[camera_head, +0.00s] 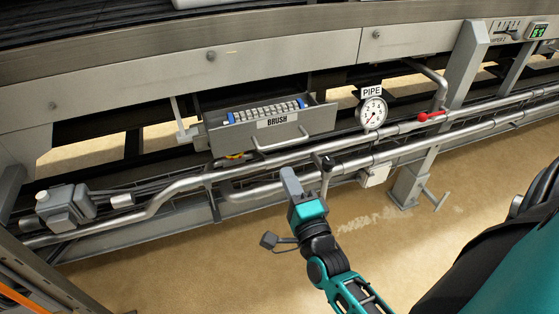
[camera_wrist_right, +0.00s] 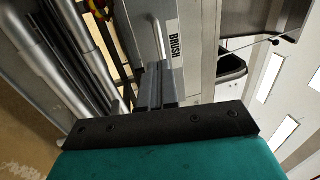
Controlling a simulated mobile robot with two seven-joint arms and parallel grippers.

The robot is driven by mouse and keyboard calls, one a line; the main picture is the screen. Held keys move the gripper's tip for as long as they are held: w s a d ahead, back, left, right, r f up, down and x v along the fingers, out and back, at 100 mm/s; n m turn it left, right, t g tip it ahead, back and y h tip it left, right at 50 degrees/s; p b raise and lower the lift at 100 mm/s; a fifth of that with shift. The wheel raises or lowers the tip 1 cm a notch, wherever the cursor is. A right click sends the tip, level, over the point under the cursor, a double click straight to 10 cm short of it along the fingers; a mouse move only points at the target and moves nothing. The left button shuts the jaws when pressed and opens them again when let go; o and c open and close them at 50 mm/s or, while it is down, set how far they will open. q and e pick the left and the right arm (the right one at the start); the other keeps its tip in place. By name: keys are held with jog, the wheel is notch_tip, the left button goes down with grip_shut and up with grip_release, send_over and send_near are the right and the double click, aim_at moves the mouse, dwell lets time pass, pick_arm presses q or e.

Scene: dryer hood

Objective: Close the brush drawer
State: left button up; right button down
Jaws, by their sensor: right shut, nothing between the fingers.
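The brush drawer (camera_head: 318,122) is a grey metal drawer labelled BRUSH, with a bar handle (camera_head: 281,141) on its front. It stands out from the machine frame, and a roller brush (camera_head: 265,111) with blue ends shows inside it. My right gripper (camera_head: 290,176) is shut and empty, below the drawer front in the head view and apart from the handle there. In the right wrist view the shut fingers (camera_wrist_right: 157,86) point toward the drawer front (camera_wrist_right: 197,45) beside the BRUSH label. Whether they touch it I cannot tell. My left gripper is not in view.
Steel pipes (camera_head: 180,187) run along the machine below the drawer. A round gauge (camera_head: 373,112) marked PIPE and a red valve handle (camera_head: 431,116) are to the right. A grey post (camera_head: 460,70) stands farther right. The tan floor (camera_head: 200,262) in front is clear.

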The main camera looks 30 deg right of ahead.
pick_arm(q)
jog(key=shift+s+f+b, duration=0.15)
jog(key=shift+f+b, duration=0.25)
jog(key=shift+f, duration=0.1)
pick_arm(e)
jog(key=shift+x, duration=2.95)
jog(key=shift+w, duration=0.1)
